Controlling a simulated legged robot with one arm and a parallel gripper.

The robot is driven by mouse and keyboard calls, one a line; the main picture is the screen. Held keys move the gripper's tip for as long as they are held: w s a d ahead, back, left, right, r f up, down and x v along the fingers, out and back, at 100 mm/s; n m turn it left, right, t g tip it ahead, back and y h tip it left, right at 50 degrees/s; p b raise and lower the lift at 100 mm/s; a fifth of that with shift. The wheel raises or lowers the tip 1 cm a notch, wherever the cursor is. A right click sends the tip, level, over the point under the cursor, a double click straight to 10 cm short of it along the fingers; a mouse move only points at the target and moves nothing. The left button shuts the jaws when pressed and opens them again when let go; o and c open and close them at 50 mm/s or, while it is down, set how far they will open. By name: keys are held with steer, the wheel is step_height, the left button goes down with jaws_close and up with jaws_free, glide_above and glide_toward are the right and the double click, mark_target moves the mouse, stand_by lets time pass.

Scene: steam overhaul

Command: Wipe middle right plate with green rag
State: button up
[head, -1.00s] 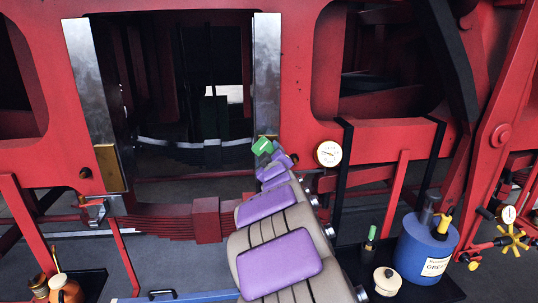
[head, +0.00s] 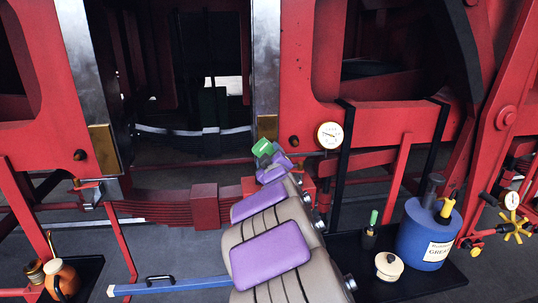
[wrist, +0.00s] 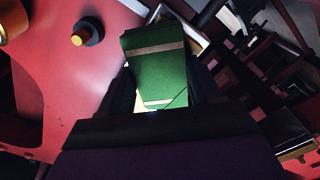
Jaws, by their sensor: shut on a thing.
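My gripper (head: 263,149) is at the far end of my outstretched arm, shut on a green rag (head: 260,146) that looks like a block with a pale stripe. In the wrist view the green rag (wrist: 158,65) sits between the two dark fingers. A tall silver plate (head: 266,60) stands right of the dark central opening, with a brass piece (head: 267,127) at its foot. The rag shows just below this brass piece in the head view; I cannot tell whether they touch. A matching silver plate (head: 88,60) with a brass piece (head: 103,149) stands left of the opening.
A red frame (head: 310,110) surrounds the plates. A white gauge (head: 330,135) is close right of my gripper. A blue grease bucket (head: 425,230) and a cream pot (head: 389,266) stand on a black tray at right. An orange oil can (head: 62,278) is at lower left.

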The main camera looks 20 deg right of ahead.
step_height(320, 180, down, 4)
steer(key=shift+f+b, duration=0.2)
steer(key=shift+b, duration=0.95)
steer(key=shift+a, duration=0.1)
steer(key=shift+b+v, duration=0.3)
steer(key=shift+v, duration=2.55)
steer(key=v, duration=0.3)
steer(key=shift+w, duration=0.1)
